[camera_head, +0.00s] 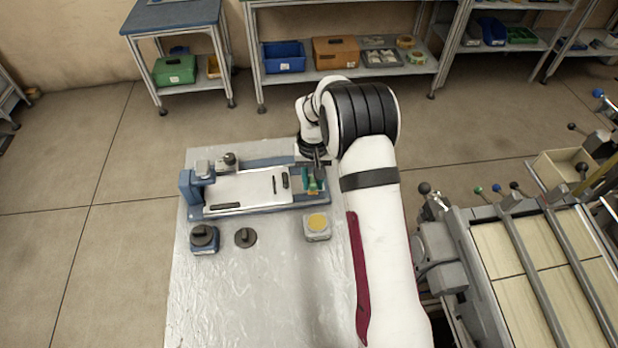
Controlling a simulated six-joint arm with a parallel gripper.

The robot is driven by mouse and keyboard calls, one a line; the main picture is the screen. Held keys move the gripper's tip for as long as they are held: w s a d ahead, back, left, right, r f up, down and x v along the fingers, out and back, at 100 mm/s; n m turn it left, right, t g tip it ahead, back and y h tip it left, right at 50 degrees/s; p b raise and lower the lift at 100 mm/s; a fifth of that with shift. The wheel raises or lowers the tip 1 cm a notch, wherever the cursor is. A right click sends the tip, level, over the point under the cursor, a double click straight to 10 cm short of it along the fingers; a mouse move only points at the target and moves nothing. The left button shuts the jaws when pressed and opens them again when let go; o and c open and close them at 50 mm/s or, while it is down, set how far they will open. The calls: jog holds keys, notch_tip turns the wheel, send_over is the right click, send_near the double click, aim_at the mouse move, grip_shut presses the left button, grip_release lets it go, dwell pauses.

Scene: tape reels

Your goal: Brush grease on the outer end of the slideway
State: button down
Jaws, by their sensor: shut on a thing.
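The slideway (262,206) is a blue-grey frame with a white plate (240,188) on it, lying across the far part of the silver-covered table. A green and tan piece (313,182) shows at its right end. My gripper (317,160) is over that right end, pointing down, shut on a thin dark thing that seems to be the brush. The brush's tip and any contact with the slideway are too small to tell. An open pale pot with yellow grease (317,221) stands just in front of the slideway's right end.
A dark round pot (204,238) and a flat black disc with a ridge (245,237) lie in front of the slideway's left half. The near part of the table (260,300) is bare. My arm covers the table's right edge. A machine bench (520,250) stands to the right.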

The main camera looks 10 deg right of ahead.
jog(key=shift+w+r, duration=0.25)
jog(key=shift+w, duration=0.4)
jog(key=shift+w+r, duration=0.2)
jog(key=shift+w, duration=2.25)
jog(key=shift+d, duration=0.3)
jog(key=shift+s+d, duration=0.1)
jog(key=shift+s, duration=3.15)
jog(key=shift+r, duration=3.3)
jog(key=shift+w, duration=0.1)
